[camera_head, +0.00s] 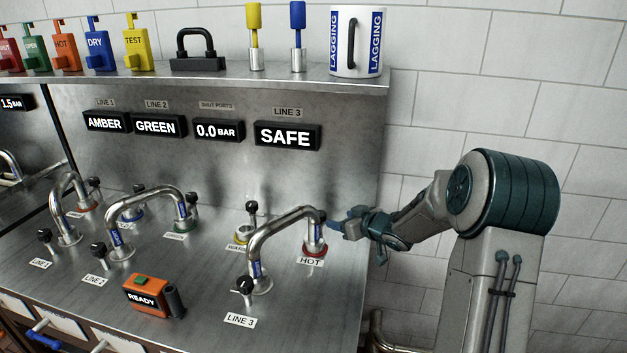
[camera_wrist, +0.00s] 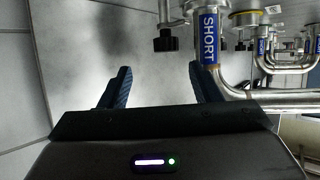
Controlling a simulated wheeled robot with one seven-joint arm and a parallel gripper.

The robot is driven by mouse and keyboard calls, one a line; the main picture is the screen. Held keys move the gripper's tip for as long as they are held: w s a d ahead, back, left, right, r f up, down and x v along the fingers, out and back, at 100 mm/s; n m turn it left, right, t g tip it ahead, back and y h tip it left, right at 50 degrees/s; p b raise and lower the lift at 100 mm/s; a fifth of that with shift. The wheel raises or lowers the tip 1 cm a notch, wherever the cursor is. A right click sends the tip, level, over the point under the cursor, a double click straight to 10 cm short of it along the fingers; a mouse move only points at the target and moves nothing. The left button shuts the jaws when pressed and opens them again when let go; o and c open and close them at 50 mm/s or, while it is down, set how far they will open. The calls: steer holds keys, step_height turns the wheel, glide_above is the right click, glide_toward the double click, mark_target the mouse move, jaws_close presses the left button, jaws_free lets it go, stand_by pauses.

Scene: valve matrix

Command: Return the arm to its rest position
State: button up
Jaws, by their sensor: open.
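My gripper (camera_head: 340,224) is at the right side of the bench, close to the right end of the LINE 3 pipe (camera_head: 283,221), near the HOT port (camera_head: 314,249). In the wrist view its two blue fingers (camera_wrist: 158,88) stand wide apart with nothing between them. The right finger is close beside a pipe with a blue SHORT label (camera_wrist: 209,24); I cannot tell whether they touch. My arm reaches in from the right in the head view.
The steel bench (camera_head: 190,290) holds several curved pipes and black-knobbed valves. An orange READY box (camera_head: 147,295) stands at the front. A shelf above carries coloured tags, a black padlock (camera_head: 196,50) and a LAGGING container (camera_head: 357,42). The tiled wall behind my arm is bare.

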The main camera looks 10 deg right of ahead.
steer(key=s+d+r+m+g+h, duration=0.15)
steer(key=s+r+h, duration=0.25)
steer(key=s, duration=0.4)
steer(key=s+d+r+m+g+h, duration=0.1)
steer(key=s+r+m+g+h, duration=0.2)
steer(key=s, duration=0.5)
steer(key=s+a+g, duration=0.2)
steer(key=s, duration=0.9)
steer(key=s+a+m+g, duration=0.1)
steer(key=s+a+g, duration=0.1)
steer(key=s, duration=0.9)
steer(key=shift+s+a+f+y, duration=0.3)
steer(key=shift+a+y, duration=0.1)
steer(key=shift+a, duration=0.35)
steer(key=shift+m, duration=0.25)
